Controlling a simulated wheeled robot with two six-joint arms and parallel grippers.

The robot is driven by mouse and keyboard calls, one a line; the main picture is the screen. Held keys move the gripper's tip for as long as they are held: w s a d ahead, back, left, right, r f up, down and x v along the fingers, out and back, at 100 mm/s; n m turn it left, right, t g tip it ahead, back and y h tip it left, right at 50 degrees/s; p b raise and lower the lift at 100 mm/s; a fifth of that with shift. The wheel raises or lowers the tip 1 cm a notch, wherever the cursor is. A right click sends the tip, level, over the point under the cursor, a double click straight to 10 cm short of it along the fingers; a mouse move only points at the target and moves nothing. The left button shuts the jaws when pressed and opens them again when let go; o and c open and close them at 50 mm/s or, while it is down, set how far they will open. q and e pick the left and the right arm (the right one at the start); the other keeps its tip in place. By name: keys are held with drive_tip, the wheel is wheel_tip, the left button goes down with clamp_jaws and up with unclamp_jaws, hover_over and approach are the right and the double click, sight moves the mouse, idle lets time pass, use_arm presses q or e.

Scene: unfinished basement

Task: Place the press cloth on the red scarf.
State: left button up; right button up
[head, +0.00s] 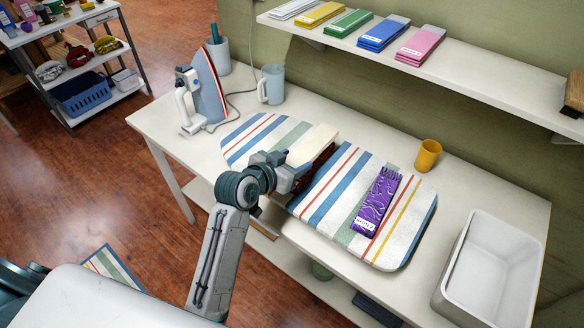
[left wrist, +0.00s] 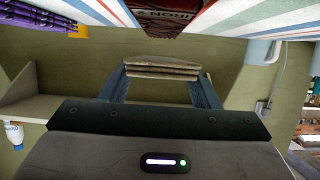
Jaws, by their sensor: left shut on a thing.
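The press cloth (head: 314,141) is a folded cream cloth, held above the ironing board (head: 342,225). My left gripper (head: 293,163) is shut on its near edge. In the left wrist view the folded layers of the press cloth (left wrist: 162,68) sit between the two fingers. The dark red scarf (head: 322,166) lies on the striped board under the cloth, mostly hidden by cloth and gripper. The left wrist view shows the red scarf (left wrist: 172,20) with a label, and a gap between it and the cloth. My right gripper is not in view.
A purple scarf (head: 376,205) lies on the board to the right. An iron (head: 203,95), a mug (head: 271,85), an orange cup (head: 428,155) and a white bin (head: 490,268) stand on the table. A shelf (head: 440,68) with folded cloths hangs behind.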

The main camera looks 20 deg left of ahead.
use_arm(q)
wheel_tip(320, 180, down, 3)
drive_tip(key=shift+f+p, duration=0.1)
drive_tip(key=shift+p, duration=0.3)
drive_tip(key=shift+f, duration=0.1)
drive_tip(key=shift+f, duration=0.1)
drive_tip(key=o, duration=1)
drive_tip(key=shift+c, duration=0.2)
